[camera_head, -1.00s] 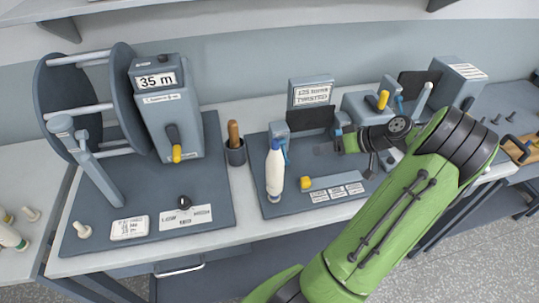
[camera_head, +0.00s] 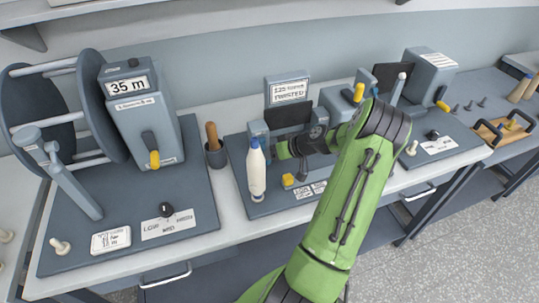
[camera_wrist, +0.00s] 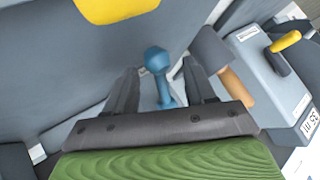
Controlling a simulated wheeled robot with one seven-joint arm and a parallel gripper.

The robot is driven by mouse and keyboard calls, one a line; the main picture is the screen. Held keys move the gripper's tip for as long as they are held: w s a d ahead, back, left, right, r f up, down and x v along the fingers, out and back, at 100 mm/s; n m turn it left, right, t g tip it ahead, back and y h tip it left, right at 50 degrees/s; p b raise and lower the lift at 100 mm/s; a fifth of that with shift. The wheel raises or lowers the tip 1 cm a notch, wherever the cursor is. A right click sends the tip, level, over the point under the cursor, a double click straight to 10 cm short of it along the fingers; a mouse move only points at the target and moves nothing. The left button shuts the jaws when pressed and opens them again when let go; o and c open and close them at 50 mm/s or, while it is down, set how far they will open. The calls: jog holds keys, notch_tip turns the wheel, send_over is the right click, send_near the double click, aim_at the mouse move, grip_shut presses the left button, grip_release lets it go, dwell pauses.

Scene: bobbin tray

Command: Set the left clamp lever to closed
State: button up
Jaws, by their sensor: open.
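The left clamp (camera_head: 258,131) is a grey block beside the dark plate of the middle station. Its blue lever (camera_wrist: 158,72) shows in the wrist view with a rounded knob, between my two fingers; I cannot tell whether they touch it. In the head view the lever is mostly hidden behind the white bottle-shaped bobbin (camera_head: 256,170) and my gripper. My gripper (camera_head: 283,150) is open, pointing left at the left clamp. It also shows in the wrist view (camera_wrist: 163,88).
The white bobbin stands close in front of the clamp. A yellow knob (camera_head: 288,181) sits on the base just below my gripper. A pot with a wooden handle (camera_head: 215,153) and the 35 m counter box (camera_head: 143,115) stand to the left.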

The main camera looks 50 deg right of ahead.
grip_shut()
